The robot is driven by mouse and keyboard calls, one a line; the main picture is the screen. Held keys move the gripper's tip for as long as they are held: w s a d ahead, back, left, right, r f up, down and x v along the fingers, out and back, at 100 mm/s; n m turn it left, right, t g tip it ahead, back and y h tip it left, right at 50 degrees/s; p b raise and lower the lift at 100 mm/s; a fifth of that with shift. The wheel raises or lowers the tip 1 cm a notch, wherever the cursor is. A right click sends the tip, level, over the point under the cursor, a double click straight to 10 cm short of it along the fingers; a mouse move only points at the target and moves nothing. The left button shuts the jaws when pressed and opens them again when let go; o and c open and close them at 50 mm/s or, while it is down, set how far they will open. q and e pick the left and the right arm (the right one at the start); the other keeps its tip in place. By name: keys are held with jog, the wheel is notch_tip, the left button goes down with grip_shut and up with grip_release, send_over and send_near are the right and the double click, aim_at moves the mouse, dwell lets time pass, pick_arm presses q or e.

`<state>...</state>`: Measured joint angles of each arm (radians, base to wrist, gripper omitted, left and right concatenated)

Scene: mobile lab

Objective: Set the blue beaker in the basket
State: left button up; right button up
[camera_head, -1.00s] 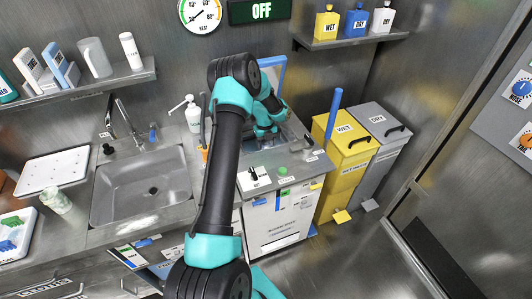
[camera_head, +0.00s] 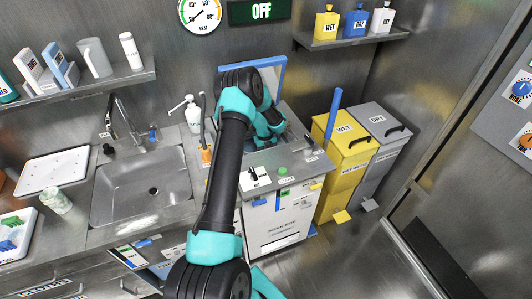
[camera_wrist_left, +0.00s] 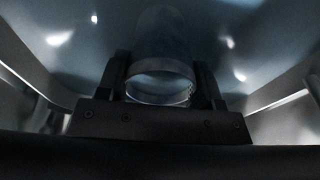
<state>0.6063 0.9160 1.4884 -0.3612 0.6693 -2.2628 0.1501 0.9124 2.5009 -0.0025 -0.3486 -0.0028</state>
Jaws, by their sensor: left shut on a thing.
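In the left wrist view, my left gripper (camera_wrist_left: 160,76) is shut on a clear, bluish round glass vessel (camera_wrist_left: 160,91), which looks like the beaker; its colour is dim in the shade. The vessel is between the two dark fingers, with its round rim toward the camera. Smooth, shiny metal walls surround it, as inside a basin. In the head view, my left arm reaches over the unit with a raised blue-edged lid (camera_head: 270,62). Its wrist is low at the opening, and the fingers and vessel are hidden there. I cannot make out the basket. My right gripper is not in view.
A sink (camera_head: 140,185) lies left of the unit, with a white soap bottle (camera_head: 193,115) and an orange-based upright (camera_head: 206,157) between. Yellow (camera_head: 345,150) and grey (camera_head: 385,140) bins stand to the right. A glass jar (camera_head: 57,201) is at far left.

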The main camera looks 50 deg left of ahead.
pick_arm(q)
jog(key=shift+f, duration=0.1)
jog(key=o, duration=0.9)
jog(key=r, duration=0.4)
jog(key=a+r, duration=0.1)
jog(key=r, duration=0.7)
jog(key=shift+w+a+r, duration=0.1)
jog(key=shift+w+a, duration=0.05)
jog(key=shift+w, duration=0.15)
